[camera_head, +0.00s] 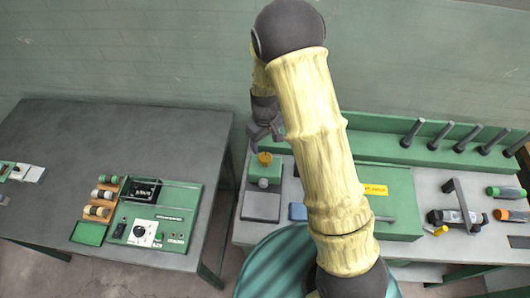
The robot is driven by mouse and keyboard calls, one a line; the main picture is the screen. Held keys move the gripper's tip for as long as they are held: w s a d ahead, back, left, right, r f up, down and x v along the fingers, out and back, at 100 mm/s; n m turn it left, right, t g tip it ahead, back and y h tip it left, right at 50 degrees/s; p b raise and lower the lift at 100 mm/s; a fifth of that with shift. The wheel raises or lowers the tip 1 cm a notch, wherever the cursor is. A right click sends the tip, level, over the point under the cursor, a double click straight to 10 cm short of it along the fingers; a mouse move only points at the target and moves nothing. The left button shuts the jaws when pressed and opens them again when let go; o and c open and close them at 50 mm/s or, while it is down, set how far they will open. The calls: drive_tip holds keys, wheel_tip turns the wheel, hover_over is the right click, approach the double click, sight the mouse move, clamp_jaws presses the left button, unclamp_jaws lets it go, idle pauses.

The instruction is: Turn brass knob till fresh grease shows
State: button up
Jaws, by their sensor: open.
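A small brass-coloured knob (265,158) stands on top of a green block (265,171), which sits on a dark grey base (261,204) at the left end of the right bench. My gripper (264,138) is open and points down just above the knob. The picture is too small to show whether its fingers touch the knob; there appears to be a slight gap. No grease can be made out at the knob or block. My arm hides part of the bench to the right of it.
A green housing (385,205) with a yellow label stands right of my arm, before a rail of dark pegs (445,137). A blue block (298,211) lies near the knob's base. Screwdrivers (505,192) lie far right. The left table (110,140) carries a green control panel (160,225).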

sight(265, 157)
wheel_tip(265, 157, down, 8)
drive_tip(key=p, duration=0.2)
drive_tip(key=shift+f+p, duration=0.15)
drive_tip(key=shift+p, duration=0.15)
drive_tip(key=c, duration=1)
